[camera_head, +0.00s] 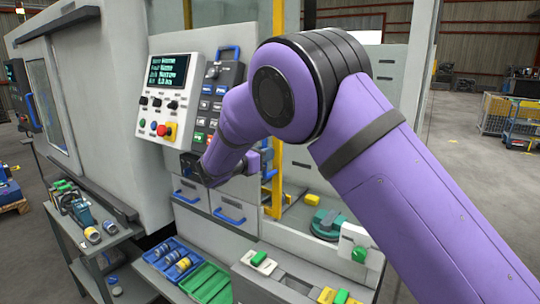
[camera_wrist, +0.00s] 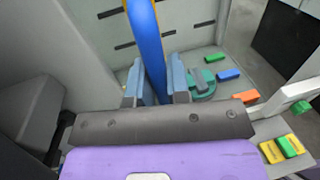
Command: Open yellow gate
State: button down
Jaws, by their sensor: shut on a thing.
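The yellow gate shows in the head view as an upright yellow frame bar (camera_head: 277,195), partly hidden behind my purple arm. In the wrist view its blue upright handle (camera_wrist: 148,45) has a yellow-orange strip behind it near the top edge. My gripper (camera_wrist: 157,80) has a finger on each side of the handle and is shut on it. In the head view the gripper and handle are mostly hidden by my arm. How far the gate stands open cannot be told.
A control panel (camera_head: 168,95) with buttons is left of my arm. A green round fixture (camera_head: 326,224) and a yellow block (camera_head: 312,200) lie in the bay. Blue (camera_head: 172,262) and green (camera_head: 206,283) trays sit in front. A side table (camera_head: 105,240) holds tools at left.

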jog(key=shift+a, duration=0.1)
jog(key=c, duration=1.1)
grip_release()
jog(key=v, duration=1)
jog(key=shift+s+a, duration=0.25)
jog(key=shift+a, duration=0.05)
